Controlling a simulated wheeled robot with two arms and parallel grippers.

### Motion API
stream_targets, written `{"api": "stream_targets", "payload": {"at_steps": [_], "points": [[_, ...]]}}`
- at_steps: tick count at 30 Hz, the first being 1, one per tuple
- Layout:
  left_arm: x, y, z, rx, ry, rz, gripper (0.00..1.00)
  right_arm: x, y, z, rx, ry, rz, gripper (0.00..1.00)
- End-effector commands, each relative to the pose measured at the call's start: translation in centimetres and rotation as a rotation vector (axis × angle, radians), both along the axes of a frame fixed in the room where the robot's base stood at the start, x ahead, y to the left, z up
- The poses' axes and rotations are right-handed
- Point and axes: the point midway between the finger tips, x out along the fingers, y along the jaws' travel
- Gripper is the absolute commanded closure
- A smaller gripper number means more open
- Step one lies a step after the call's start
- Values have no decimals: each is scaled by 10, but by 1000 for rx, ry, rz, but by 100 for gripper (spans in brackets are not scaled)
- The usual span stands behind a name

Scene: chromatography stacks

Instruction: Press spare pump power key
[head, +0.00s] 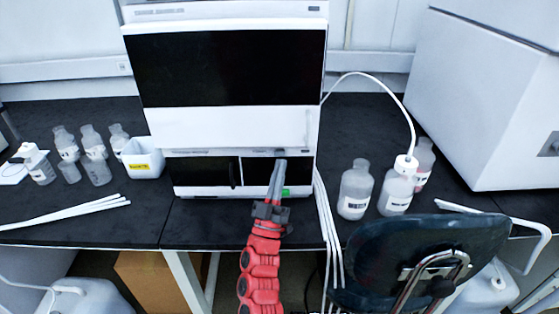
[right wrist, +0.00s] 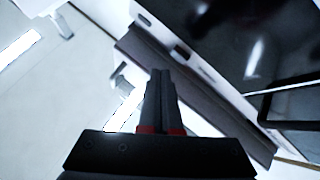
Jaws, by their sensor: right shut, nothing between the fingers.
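The chromatography stack (head: 220,126) stands on the dark bench, with a large black-fronted module above and a lower black-fronted module (head: 205,172). A small green patch (head: 286,191) shows low on the lower module's front, beside my fingers. My right gripper (head: 281,161) is shut and empty, in front of the lower module's right part, its tips near that module's top edge. In the right wrist view the shut fingers (right wrist: 158,72) point at a pale module edge (right wrist: 190,57) with small dark slots. I cannot tell which mark is the power key, or whether the tips touch. My left gripper is not in view.
Bottles (head: 95,160) and a white labelled container (head: 143,158) stand left of the stack. Capped bottles (head: 397,190) with a tube stand to the right. White tubes (head: 328,225) hang over the bench edge, near a dark chair back (head: 420,240).

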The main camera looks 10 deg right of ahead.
Motion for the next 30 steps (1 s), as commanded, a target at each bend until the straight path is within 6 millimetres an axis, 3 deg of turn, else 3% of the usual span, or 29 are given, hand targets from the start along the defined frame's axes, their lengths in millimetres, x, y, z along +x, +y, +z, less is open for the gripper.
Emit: {"api": "stream_targets", "payload": {"at_steps": [6, 30], "points": [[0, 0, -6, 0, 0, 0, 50, 10, -2, 0, 0, 0, 1, 100], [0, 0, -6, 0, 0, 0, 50, 10, -2, 0, 0, 1, 1, 100]]}}
